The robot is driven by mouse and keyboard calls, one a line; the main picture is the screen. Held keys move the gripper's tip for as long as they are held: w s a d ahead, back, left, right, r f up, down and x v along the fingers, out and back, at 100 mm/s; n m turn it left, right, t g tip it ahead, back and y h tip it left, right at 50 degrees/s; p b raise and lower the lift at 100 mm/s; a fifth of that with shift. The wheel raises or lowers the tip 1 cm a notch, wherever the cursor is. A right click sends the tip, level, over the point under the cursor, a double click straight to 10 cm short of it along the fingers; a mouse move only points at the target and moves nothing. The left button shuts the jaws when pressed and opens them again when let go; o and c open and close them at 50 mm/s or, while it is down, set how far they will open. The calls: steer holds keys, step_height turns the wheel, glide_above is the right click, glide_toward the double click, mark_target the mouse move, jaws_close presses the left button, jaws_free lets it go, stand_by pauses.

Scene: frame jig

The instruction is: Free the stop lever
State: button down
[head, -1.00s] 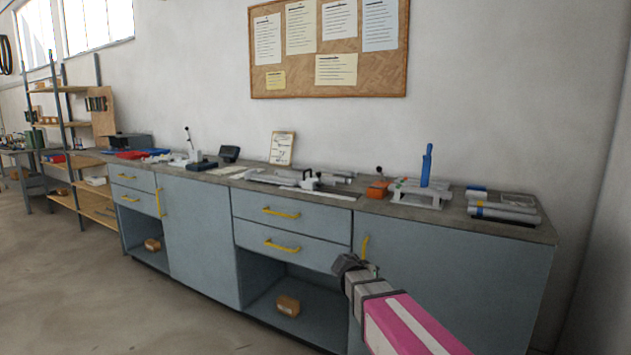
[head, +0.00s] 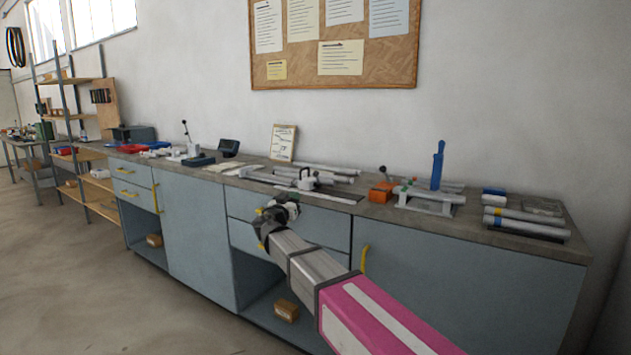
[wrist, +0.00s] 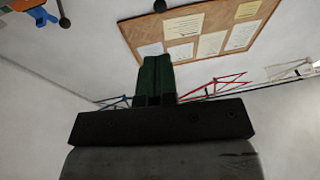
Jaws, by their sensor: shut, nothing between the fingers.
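Several lever-like parts stand on the bench, and I cannot tell which one is the stop lever. A dark-knobbed lever stands by an orange block (head: 381,192). Right of it, a blue upright handle (head: 437,165) rises from a pale metal stand (head: 430,203). A thin black-knobbed lever (head: 186,133) stands further left. A clamp-like fixture (head: 306,179) with tubes sits mid-bench. My gripper (head: 284,207) is in front of the upper drawer, below the bench top and apart from these levers. In the wrist view its dark green fingers (wrist: 155,80) are together and empty.
The bench (head: 500,237) has grey-blue drawers with yellow handles. Tubes (head: 525,222) lie at its right end. A card (head: 283,142) leans on the wall under the cork board (head: 333,50). Shelves (head: 85,85) stand far left. The floor in front is clear.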

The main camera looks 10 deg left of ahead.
mark_target(314, 175)
steer(key=x, duration=1.4)
steer(key=shift+r, duration=0.15)
steer(key=shift+w+d+r+g, duration=0.15)
steer(key=shift+r+g, duration=0.15)
steer(key=shift+g, duration=0.2)
steer(key=g, duration=0.1)
steer(key=w+r+g, duration=0.1)
steer(key=shift+w+d+r+g, duration=0.2)
steer(key=shift+w+r+g, duration=0.05)
steer(key=shift+g, duration=0.05)
steer(key=shift+w+d+r+m+g+y, duration=0.1)
steer(key=shift+w+r+m+g+y, duration=0.15)
steer(key=shift+g, duration=0.25)
steer(key=shift+w+d+r+m+g+y, duration=0.1)
steer(key=shift+w+d+r+g+y, duration=0.05)
steer(key=shift+w+g+y, duration=0.3)
steer(key=shift+w+d, duration=0.1)
steer(key=shift+w+r, duration=0.15)
steer(key=shift+w, duration=0.05)
steer(key=shift+s+d, duration=0.1)
steer(key=shift+s, duration=0.05)
